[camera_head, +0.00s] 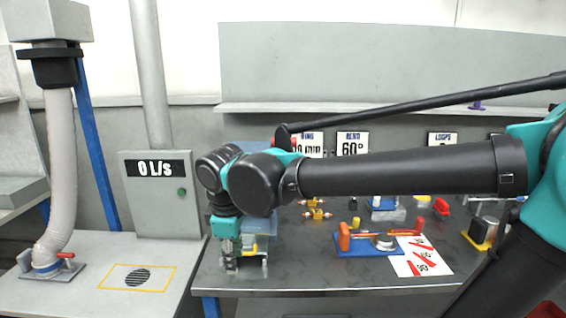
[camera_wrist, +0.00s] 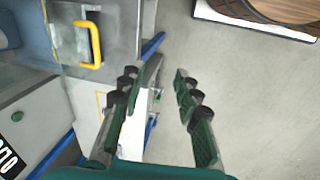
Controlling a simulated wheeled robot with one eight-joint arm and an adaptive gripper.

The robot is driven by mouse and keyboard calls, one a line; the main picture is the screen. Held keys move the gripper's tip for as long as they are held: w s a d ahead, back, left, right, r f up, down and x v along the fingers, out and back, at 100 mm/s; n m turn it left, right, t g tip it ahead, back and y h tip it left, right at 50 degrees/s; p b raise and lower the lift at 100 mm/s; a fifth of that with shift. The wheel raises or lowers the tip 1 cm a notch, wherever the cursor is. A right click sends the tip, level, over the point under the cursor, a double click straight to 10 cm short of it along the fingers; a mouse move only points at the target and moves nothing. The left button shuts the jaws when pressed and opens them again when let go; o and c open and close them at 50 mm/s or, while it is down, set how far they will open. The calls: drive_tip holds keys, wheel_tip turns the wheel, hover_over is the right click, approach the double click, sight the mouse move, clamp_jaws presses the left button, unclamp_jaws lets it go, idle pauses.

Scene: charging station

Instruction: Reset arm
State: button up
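My teal and black arm reaches across the head view from the right, over the workbench (camera_head: 290,278). My gripper (camera_head: 238,268) hangs at the left end of the bench, pointing down, in front of a grey-blue object. In the wrist view my gripper (camera_wrist: 160,80) has its two fingers well apart, with nothing between them; the floor and bench edge show beyond. A yellow handle (camera_wrist: 93,42) on a grey plate lies to the left of the fingers, apart from them.
A blue tray with an orange tool (camera_head: 368,248) and a white card with red marks (camera_head: 420,258) lie on the bench. Small yellow parts (camera_head: 316,213) sit further back. A grey box reading "0 L/s" (camera_head: 160,192) and a hose (camera_head: 60,170) stand at left. Floor (camera_wrist: 250,110) is clear.

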drive_tip(key=w+d+f+m+t, duration=0.1)
drive_tip(key=w+d+f+m, duration=0.2)
drive_tip(key=d+f+m, duration=0.6)
drive_tip(key=w+d+f+m, duration=0.3)
drive_tip(key=w+d+f, duration=0.15)
drive_tip(key=d, duration=0.85)
drive_tip(key=s+d+f+m+t, duration=0.1)
drive_tip(key=s+d+f+m, duration=0.3)
drive_tip(key=d, duration=0.4)
drive_tip(key=shift+d+f+m, duration=0.25)
drive_tip(key=shift+f+m, duration=0.25)
drive_tip(key=shift+f, duration=0.05)
